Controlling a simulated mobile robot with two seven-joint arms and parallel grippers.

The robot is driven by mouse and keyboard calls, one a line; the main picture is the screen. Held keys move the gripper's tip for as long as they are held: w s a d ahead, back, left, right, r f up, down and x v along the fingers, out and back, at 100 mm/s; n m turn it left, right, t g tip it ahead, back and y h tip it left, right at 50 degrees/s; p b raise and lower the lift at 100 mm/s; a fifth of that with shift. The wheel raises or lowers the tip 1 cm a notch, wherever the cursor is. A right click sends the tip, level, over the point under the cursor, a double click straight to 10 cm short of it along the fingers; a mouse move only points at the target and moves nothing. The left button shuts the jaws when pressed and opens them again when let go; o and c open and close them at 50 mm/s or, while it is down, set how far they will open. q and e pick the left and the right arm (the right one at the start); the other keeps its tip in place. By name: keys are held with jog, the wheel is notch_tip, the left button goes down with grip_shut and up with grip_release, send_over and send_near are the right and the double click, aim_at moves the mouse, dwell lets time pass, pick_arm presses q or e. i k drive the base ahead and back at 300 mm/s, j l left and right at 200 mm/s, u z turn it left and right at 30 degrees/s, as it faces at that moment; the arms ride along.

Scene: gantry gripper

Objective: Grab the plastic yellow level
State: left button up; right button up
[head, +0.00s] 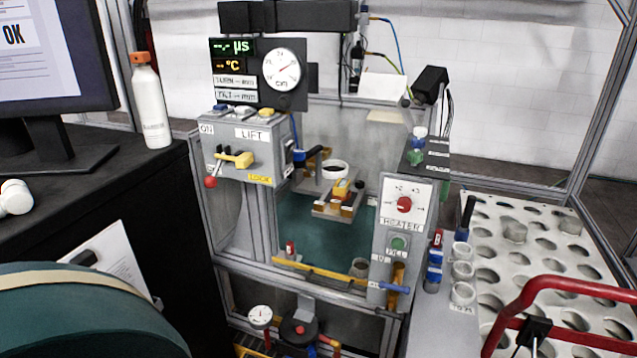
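A yellow lever (238,159) sticks out from the front of the grey box marked LIFT (250,134), left of the machine's middle. A red ball knob (211,182) sits on a rod just below and left of it. A long thin yellow bar (322,273) runs along the front edge of the machine's work space. A small yellow-orange block (341,188) sits on the fixture in the middle. I cannot tell for sure which of these is the yellow level. Neither of my grippers shows in the head view, and nothing is seen touching these yellow parts.
A dark desk with a monitor (60,65) and a white bottle (150,105) stands left. A HEATER panel (405,205) is right of the work space. A white tray with round holes (545,262) and a red tube (560,290) fill the right. A teal rounded shape (80,325) blocks the lower left.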

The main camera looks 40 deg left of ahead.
aim_at(341, 186)
jog(key=u, duration=1.1)
